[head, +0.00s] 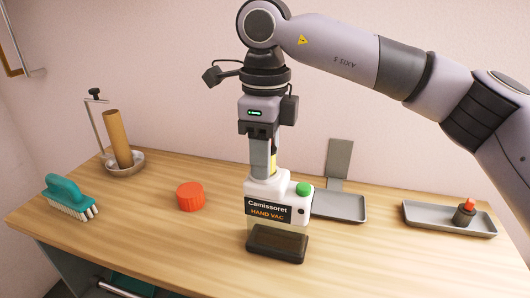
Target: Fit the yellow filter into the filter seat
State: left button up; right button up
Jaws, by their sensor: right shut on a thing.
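My right gripper (262,172) points straight down over the top of the white hand vac (264,189). It is shut on the yellow filter (274,161), of which only a narrow strip shows beside the fingers. The fingertips and the filter's lower end are at the vac's top, where the filter seat would be. The seat is hidden, so I cannot tell how deep the filter sits. The vac stands upright, with a green button, a dark label and a dark lower part. My left gripper is not in view.
A red-orange cap (190,196) lies left of the vac. Further left are a teal brush (68,196) and a cardboard roll (118,139) on a metal stand. A grey tray (350,208) is close behind the vac; another tray (425,217) holds a small dark part with a red top.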

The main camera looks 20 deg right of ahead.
pick_arm(q)
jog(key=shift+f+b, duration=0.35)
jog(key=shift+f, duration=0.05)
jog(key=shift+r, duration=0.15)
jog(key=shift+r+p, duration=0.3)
jog(key=shift+p, duration=0.15)
dwell(2.4)
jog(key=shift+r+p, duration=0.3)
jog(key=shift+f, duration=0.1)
dwell(2.5)
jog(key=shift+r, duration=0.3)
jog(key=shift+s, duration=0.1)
